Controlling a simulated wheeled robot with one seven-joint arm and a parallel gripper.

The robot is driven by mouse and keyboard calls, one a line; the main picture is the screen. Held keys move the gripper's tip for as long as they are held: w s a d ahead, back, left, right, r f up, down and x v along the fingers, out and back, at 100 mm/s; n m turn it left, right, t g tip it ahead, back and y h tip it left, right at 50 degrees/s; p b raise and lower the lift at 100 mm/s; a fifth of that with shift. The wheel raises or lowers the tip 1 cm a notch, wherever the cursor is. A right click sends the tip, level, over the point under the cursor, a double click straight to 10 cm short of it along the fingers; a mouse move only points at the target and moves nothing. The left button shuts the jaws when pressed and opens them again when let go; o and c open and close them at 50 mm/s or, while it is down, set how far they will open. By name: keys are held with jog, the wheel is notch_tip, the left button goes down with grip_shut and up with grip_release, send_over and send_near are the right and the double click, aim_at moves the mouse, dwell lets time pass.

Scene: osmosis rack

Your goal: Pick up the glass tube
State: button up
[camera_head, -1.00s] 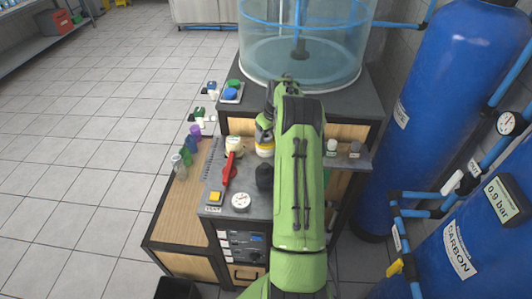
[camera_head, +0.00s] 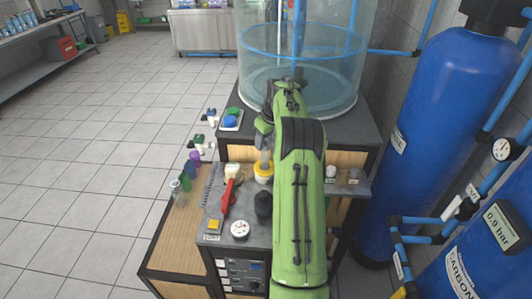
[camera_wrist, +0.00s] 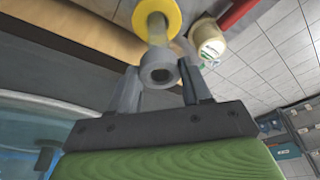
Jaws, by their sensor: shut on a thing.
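The glass tube (camera_wrist: 158,68) is a pale, see-through cylinder with a thick grey end, seen between my fingers in the wrist view. My gripper (camera_wrist: 160,88) is shut on it. In the head view, the tube (camera_head: 266,157) shows just below my gripper (camera_head: 264,138), above a yellow ring-shaped holder (camera_head: 263,176) on the bench. The yellow ring (camera_wrist: 176,18) surrounds the tube's line of sight in the wrist view. I cannot tell whether the tube's far end is still inside the ring. My green arm hides part of the bench.
A red-handled valve (camera_head: 229,196), a gauge (camera_head: 240,229), a black knob (camera_head: 263,204) and a yellow button (camera_head: 214,225) are close by on the bench. A large clear tank (camera_head: 305,60) stands behind. Blue carbon tanks (camera_head: 437,110) stand at the right. Open floor lies left.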

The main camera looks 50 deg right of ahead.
notch_tip(320, 180, up, 19)
jog(key=p, duration=0.8)
jog(key=shift+p, duration=0.4)
jog(key=shift+f, duration=0.1)
